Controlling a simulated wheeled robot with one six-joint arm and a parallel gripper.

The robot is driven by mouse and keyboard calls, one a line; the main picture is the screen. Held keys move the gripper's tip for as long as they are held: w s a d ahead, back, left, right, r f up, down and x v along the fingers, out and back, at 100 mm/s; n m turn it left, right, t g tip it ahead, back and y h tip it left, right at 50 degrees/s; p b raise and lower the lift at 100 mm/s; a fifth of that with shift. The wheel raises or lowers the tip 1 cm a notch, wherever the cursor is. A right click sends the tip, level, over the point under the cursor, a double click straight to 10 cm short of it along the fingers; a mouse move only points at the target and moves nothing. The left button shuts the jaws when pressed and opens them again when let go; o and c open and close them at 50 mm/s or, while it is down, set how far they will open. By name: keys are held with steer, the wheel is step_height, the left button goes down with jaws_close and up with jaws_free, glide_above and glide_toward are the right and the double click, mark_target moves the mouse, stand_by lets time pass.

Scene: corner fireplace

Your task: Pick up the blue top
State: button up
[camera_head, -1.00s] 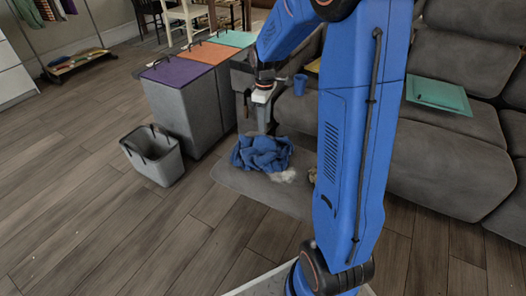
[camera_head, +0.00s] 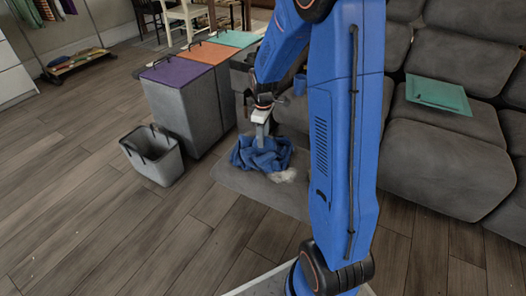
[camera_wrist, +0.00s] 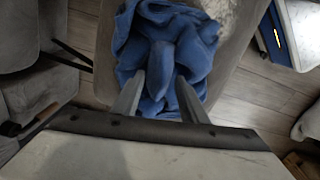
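The blue top (camera_head: 262,155) lies crumpled on a grey mat (camera_head: 240,183) on the floor. In the wrist view the blue top (camera_wrist: 165,50) fills the upper middle, with a raised fold between the fingers. My gripper (camera_head: 261,138) points down at the top from above. In the wrist view my gripper (camera_wrist: 157,92) has its two fingers apart, one on each side of the fold. The fingertips overlap the cloth, but I cannot tell whether they touch it.
A small white cloth (camera_head: 284,175) lies beside the top. A grey basket (camera_head: 152,156) and lidded hampers (camera_head: 185,100) stand to the left. A grey sofa (camera_head: 440,170) with a teal tray (camera_head: 437,95) is on the right. Floor at left front is clear.

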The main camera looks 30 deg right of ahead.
jaws_close()
